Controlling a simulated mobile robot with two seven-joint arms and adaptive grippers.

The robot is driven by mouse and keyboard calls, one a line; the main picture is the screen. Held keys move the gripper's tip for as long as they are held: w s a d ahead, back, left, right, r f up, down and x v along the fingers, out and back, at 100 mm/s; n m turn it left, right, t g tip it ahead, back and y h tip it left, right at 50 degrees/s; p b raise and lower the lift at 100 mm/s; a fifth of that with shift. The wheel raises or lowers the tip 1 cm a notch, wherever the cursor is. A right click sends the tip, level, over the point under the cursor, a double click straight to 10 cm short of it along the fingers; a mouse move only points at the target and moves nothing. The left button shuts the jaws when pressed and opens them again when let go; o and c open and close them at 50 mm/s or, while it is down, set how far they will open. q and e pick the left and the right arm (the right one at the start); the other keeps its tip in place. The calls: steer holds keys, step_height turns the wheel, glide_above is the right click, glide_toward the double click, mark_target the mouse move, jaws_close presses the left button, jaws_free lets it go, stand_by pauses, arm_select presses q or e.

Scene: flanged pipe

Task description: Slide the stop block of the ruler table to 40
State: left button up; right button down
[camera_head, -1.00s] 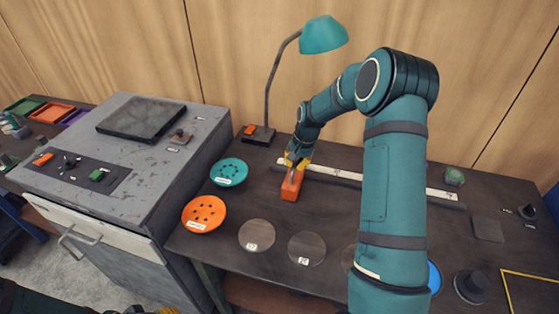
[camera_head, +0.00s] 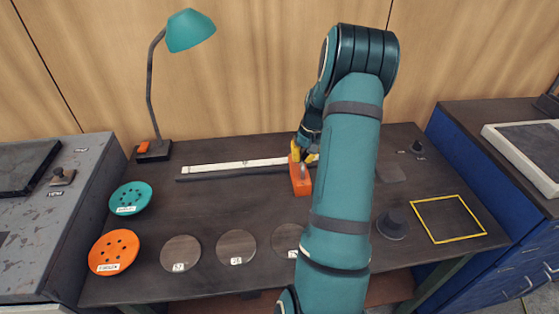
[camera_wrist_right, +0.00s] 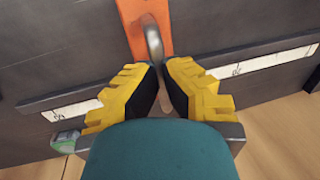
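The stop block is an orange block (camera_head: 300,178) at the ruler table's long rail; its grey arched handle (camera_wrist_right: 152,40) shows in the right wrist view. The white ruler strip (camera_head: 235,165) runs left from the block; its far right part is hidden behind my right arm. My right gripper (camera_head: 305,152), with yellow fingers, is at the block. In the right wrist view its fingertips (camera_wrist_right: 161,66) are close together on the handle. Strip labels show on both sides of the gripper, too small to read surely. My left gripper is out of view.
A teal lamp (camera_head: 190,30) stands at the back left. A teal dish (camera_head: 130,198), an orange dish (camera_head: 114,251) and round wooden discs (camera_head: 236,246) lie along the left and front. A yellow square outline (camera_head: 448,218) marks the right side. A green item (camera_wrist_right: 66,141) sits near the rail.

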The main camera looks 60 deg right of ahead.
steer(key=shift+s+d+f, duration=0.15)
steer(key=shift+s+d, duration=0.15)
steer(key=shift+s, duration=0.25)
steer(key=shift+s+d+f, duration=0.15)
steer(key=shift+s+d, duration=0.15)
steer(key=shift+s, duration=0.25)
steer(key=c, duration=1)
jaws_free()
steer(key=shift+w+d, duration=0.1)
steer(key=shift+d, duration=0.05)
steer(key=shift+r, duration=0.1)
steer(key=shift+r, duration=0.15)
step_height(320, 180, up, 12)
steer(key=s+d, duration=0.1)
steer(key=shift+s+d+f, duration=0.2)
steer(key=shift+s+d, duration=0.05)
steer(key=shift+s, duration=0.1)
